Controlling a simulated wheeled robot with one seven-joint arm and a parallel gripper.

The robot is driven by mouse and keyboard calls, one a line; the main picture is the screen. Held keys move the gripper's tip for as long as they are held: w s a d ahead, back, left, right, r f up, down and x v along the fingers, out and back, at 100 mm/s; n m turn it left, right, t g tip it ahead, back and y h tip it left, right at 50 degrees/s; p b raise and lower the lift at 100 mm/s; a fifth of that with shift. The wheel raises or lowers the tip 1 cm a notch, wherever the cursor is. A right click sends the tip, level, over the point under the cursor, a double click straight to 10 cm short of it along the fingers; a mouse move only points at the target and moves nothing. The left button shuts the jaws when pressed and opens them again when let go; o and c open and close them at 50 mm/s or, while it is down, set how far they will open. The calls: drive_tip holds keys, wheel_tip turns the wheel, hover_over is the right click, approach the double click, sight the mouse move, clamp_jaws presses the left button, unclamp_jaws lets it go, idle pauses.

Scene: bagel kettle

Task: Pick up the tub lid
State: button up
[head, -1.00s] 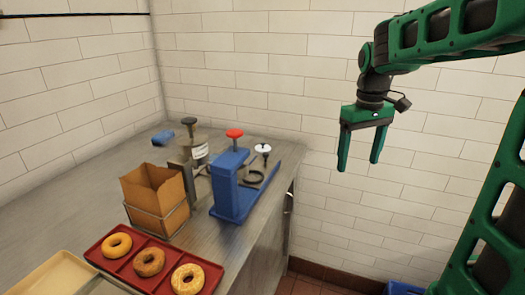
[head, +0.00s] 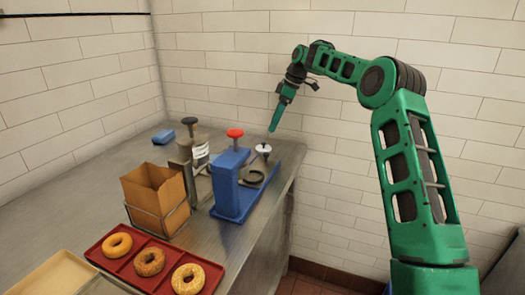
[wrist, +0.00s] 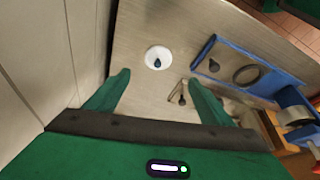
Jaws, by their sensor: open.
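What looks like the tub lid, a small white disc with a dark knob (head: 263,149), is on the steel counter just behind the blue press. It also shows in the wrist view as a white disc with a dark knob (wrist: 152,52). My gripper (head: 273,129) is above the back right of the counter, pointing down, seen edge-on in the head view. In the wrist view my gripper (wrist: 158,78) has its fingers spread with nothing between them. The lid lies beyond the fingertips there, between their lines, and is apart from them.
The blue press (head: 228,185) with a red knob stands close by. A steel canister (head: 198,150) with a dark knob stands left of it. A brown paper bag (head: 152,190) in a wire holder and a red tray (head: 130,268) of bagels are nearer. The tiled wall is close behind.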

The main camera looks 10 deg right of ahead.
sight(264, 143)
drive_tip(key=x, duration=1.1)
drive_tip(key=shift+w, duration=0.35)
drive_tip(key=shift+c, duration=0.3)
drive_tip(key=shift+d, duration=0.1)
drive_tip(key=c, duration=1)
